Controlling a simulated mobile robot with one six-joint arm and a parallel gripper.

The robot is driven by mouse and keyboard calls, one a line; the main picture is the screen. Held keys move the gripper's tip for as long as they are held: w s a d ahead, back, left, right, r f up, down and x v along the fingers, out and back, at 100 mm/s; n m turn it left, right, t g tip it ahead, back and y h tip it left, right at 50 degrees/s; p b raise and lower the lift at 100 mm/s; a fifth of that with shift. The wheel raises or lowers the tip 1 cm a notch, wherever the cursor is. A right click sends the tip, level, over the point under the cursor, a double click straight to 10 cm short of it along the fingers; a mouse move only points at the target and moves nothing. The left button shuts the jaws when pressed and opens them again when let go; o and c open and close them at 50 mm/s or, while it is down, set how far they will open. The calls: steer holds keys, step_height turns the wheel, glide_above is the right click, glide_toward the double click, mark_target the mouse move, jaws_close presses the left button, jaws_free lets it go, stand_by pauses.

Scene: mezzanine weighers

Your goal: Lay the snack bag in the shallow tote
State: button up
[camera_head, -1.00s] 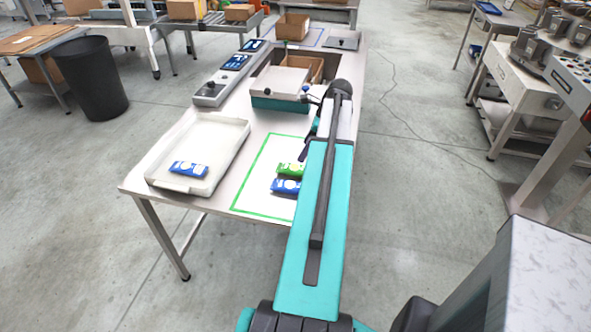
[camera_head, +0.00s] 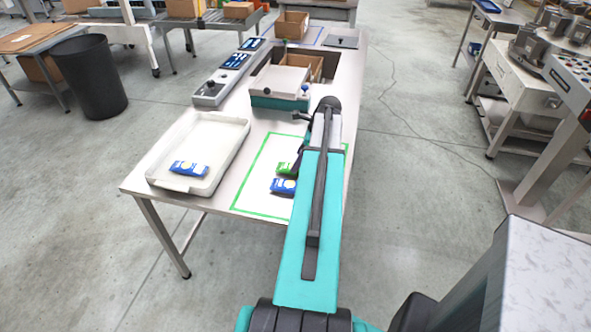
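The shallow tote (camera_head: 224,139) is a white tray at the left of the table, with one blue and white snack bag (camera_head: 188,169) lying in its near part. On the green-outlined area, a green snack bag (camera_head: 284,168) lies just behind a second blue snack bag (camera_head: 284,186). My gripper (camera_head: 298,162) points down at the right edge of the green bag, partly behind my teal arm. Its fingers are dark and small, so I cannot tell whether they are open, shut or touching the bag.
A weigher with a pale top plate (camera_head: 281,80) stands behind the marked area (camera_head: 247,196). A grey control strip (camera_head: 209,93) runs along the table's left edge. Cardboard boxes (camera_head: 292,25) are farther back. A black bin (camera_head: 91,77) stands on the floor at left.

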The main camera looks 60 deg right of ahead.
steer(key=shift+f, duration=0.15)
steer(key=shift+p+x, duration=1.25)
steer(key=shift+x, duration=1.25)
steer(key=c, duration=1.2)
steer(key=shift+c, duration=0.2)
steer(key=shift+r, duration=0.25)
steer(key=shift+r+b, duration=1.05)
steer(key=shift+r, duration=0.5)
steer(key=s+a+b, duration=0.1)
steer(key=s, duration=0.3)
steer(key=s+a+r+b, duration=0.1)
steer(key=s, duration=0.4)
steer(key=s+a+b, duration=0.2)
steer(key=s, duration=0.3)
steer(key=shift+s+r, duration=0.15)
steer(key=shift+s, duration=0.05)
steer(key=shift+s+a+r, duration=0.1)
steer(key=shift+s+a, duration=0.1)
steer(key=shift+s, duration=0.35)
